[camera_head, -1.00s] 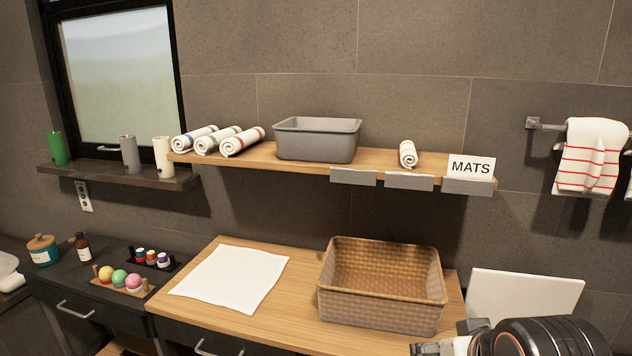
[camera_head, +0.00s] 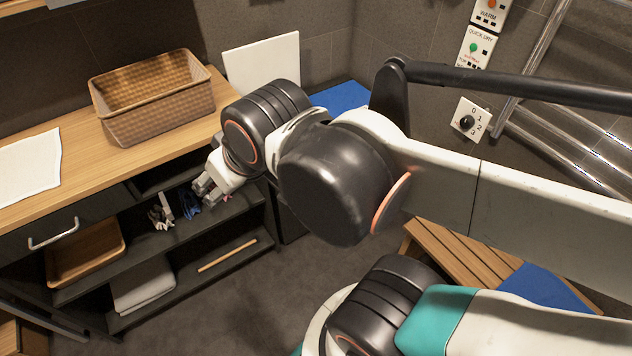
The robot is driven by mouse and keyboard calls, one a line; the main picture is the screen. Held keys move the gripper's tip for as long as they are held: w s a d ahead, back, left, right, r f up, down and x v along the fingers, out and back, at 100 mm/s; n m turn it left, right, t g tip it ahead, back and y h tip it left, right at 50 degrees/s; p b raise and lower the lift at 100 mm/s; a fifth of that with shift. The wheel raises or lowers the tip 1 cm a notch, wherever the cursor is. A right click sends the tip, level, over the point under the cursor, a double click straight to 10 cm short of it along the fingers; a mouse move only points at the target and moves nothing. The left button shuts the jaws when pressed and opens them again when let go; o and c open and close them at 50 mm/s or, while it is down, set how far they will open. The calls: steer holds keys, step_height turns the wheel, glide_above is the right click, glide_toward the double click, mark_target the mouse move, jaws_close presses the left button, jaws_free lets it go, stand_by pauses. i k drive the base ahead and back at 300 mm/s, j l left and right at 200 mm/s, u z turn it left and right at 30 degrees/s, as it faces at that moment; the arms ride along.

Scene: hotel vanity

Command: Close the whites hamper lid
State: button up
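A white panel (camera_head: 262,65), which looks like the raised lid of the whites hamper, stands nearly upright against the wall to the right of the wooden counter. The hamper body below it is mostly hidden by my arm; a dark side (camera_head: 291,222) shows beneath. My gripper (camera_head: 206,192) is in front of the open shelves under the counter, lower and to the left of the panel, and apart from it. Its fingertips look spread with nothing between them.
A woven basket (camera_head: 155,105) sits on the counter (camera_head: 75,150) left of the panel. A blue surface (camera_head: 341,97) lies right of it. A slatted wooden bench (camera_head: 455,257) stands at right. Small items lie on the shelf near my gripper.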

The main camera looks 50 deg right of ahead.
mark_target(249, 68)
steer(key=k+l+z, duration=0.15)
steer(key=l+z, duration=0.5)
steer(key=l, duration=0.15)
steer(key=k+l+z, duration=0.1)
steer(key=l+z, duration=0.2)
steer(key=l, duration=0.2)
